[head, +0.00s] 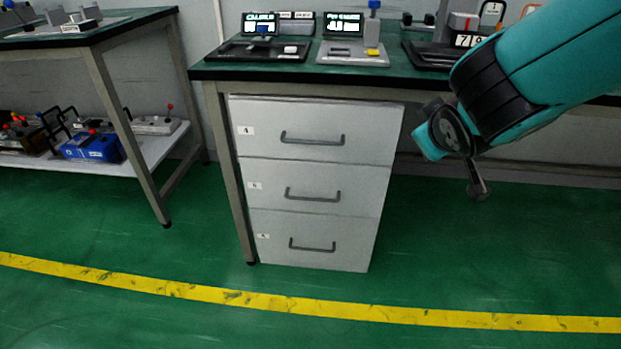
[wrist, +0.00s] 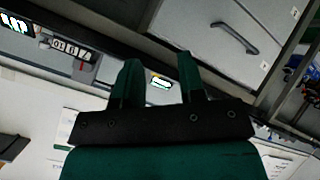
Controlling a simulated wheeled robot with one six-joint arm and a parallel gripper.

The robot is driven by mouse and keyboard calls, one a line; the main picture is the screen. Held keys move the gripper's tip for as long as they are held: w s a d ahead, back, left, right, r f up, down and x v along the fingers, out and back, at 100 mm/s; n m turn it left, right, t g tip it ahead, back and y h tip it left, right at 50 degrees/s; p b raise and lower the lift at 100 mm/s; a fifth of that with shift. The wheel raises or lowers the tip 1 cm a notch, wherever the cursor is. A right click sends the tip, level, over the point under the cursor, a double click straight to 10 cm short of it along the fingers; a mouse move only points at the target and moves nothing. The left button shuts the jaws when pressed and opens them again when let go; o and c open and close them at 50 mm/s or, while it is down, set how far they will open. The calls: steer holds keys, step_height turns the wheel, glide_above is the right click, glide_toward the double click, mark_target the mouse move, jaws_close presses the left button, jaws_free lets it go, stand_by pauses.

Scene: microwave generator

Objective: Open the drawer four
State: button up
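Drawer four is the top drawer (head: 365,133) of a white three-drawer cabinet under the workbench. It bears a small label reading 4 at its left, and it looks closed. Its dark bar handle (head: 312,139) is in the middle of its front. In the tilted wrist view a drawer front (wrist: 190,22) with a handle (wrist: 234,37) shows at the top right; it appears to be the top drawer. My gripper (wrist: 158,72) is open and empty, with its two fingers apart. In the head view it is to the right of the cabinet, partly hidden by my arm, and touches no handle.
Two lower drawers (head: 313,194) (head: 312,243) look closed. The workbench top (head: 215,70) above carries several devices and displays. A second table (head: 100,32) with a lower shelf of tools stands at the left. The green floor (head: 450,260) in front is clear, with a yellow line.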

steer(key=w+a+f+n+t+y+b, duration=0.1)
steer(key=w+a+f+n+t+b, duration=0.2)
steer(key=f+b, duration=0.25)
steer(key=w+a+f+n+t+b, duration=0.2)
steer(key=a+f+n+b, duration=0.1)
steer(key=f+b, duration=0.25)
steer(key=n+t+y+b, duration=0.3)
steer(key=n+y+b, duration=0.45)
steer(key=n, duration=0.25)
glide_toward(311, 143)
steer(key=shift+p+x, duration=5.2)
steer(key=shift+p, duration=4.65)
steer(key=shift+d+f, duration=0.1)
steer(key=shift+f, duration=0.05)
steer(key=shift+c, duration=0.5)
jaws_close()
